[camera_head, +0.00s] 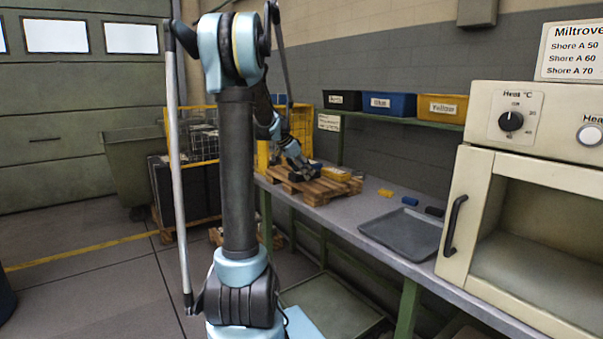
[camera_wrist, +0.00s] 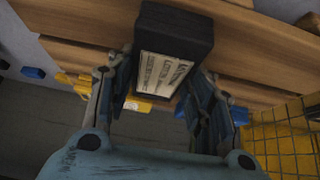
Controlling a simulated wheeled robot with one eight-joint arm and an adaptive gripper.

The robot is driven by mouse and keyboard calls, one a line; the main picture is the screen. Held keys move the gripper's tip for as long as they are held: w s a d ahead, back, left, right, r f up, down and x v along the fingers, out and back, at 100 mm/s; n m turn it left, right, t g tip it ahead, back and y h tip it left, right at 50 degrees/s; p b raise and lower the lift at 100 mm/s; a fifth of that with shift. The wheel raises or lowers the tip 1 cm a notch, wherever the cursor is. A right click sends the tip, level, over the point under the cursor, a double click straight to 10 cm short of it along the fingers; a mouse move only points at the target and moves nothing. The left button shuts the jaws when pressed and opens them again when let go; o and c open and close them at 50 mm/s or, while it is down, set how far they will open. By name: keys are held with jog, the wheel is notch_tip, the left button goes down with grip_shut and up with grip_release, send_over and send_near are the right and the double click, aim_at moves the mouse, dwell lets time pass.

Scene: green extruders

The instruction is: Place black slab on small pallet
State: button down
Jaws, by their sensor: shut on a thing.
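The black slab (camera_wrist: 175,30), with a white printed label on one face, sits between the two fingers of my gripper (camera_wrist: 161,72) in the wrist view. My gripper is shut on it. In the head view, my gripper (camera_head: 297,165) and the slab (camera_head: 304,176) are over the small wooden pallet (camera_head: 312,189) on the bench. Pallet boards (camera_wrist: 80,55) show close behind the slab in the wrist view. I cannot tell whether the slab touches them. A yellow slab (camera_head: 336,174) lies on the right side of the pallet.
A grey tray (camera_head: 402,232) lies on the bench, with small yellow (camera_head: 386,192), blue (camera_head: 410,201) and black (camera_head: 434,212) pieces behind it. A cream oven (camera_head: 520,220) stands at right. Labelled bins (camera_head: 390,104) line the shelf above. A yellow mesh cage (camera_wrist: 283,138) is close by.

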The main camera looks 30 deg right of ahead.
jog(key=c, duration=0.8)
grip_release()
jog(key=shift+o, duration=0.2)
jog(key=shift+r, duration=0.1)
jog(key=v, duration=1.2)
jog(key=s+a+f+n+t+y, duration=0.1)
jog(key=s+a+n, duration=0.15)
jog(key=a, duration=0.35)
jog(key=s+a+f+n, duration=0.1)
jog(key=s+a+f, duration=0.15)
jog(key=a, duration=0.35)
jog(key=s+a+f+n+y, duration=0.2)
jog(key=s+a+f+n, duration=0.5)
jog(key=s+a+f, duration=0.3)
jog(key=s+a+f+n+t+y, duration=0.1)
jog(key=s+a+f+n+y, duration=0.2)
jog(key=s+a+f+n, duration=0.4)
jog(key=s+a+f, duration=0.3)
jog(key=s+a, duration=0.3)
jog(key=a, duration=0.2)
jog(key=shift+s+f+y, duration=0.25)
jog(key=shift+s+y, duration=0.05)
jog(key=shift+s, duration=0.1)
